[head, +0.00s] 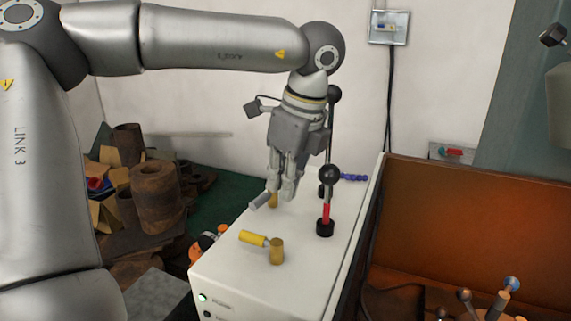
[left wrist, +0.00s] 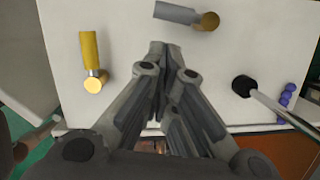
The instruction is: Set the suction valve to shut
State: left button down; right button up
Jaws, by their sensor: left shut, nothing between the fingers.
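Two lever valves sit on top of the white box (head: 300,262). The nearer has a brass body (head: 277,251) and a yellow handle (head: 252,238) pointing left; the yellow handle also shows in the left wrist view (left wrist: 89,48). The farther has a grey handle (head: 260,201) and a brass body (left wrist: 208,21), partly hidden behind my gripper in the head view. I cannot tell from any marking which is the suction valve. My left gripper (head: 280,190) is shut and empty, pointing down above the box, close to the grey handle. My right gripper is not in view.
A black-knobbed post with a red section (head: 326,213) stands right of my left gripper. Purple beads (head: 354,177) lie behind it. A brown tray (head: 440,225) is at the right, and rusty cylinders (head: 155,190) are piled at the left. The box's front top is clear.

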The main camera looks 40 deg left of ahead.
aim_at(263, 204)
pick_arm(q)
jog(key=p+x, duration=0.1)
jog(key=x, duration=0.3)
jog(key=shift+w+a+f, duration=0.15)
jog(key=shift+a, duration=0.15)
jog(key=shift+f, duration=0.55)
jog(key=shift+a, duration=0.1)
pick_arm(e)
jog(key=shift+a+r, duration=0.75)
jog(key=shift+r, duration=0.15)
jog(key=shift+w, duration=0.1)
pick_arm(q)
jog(key=shift+a, duration=0.1)
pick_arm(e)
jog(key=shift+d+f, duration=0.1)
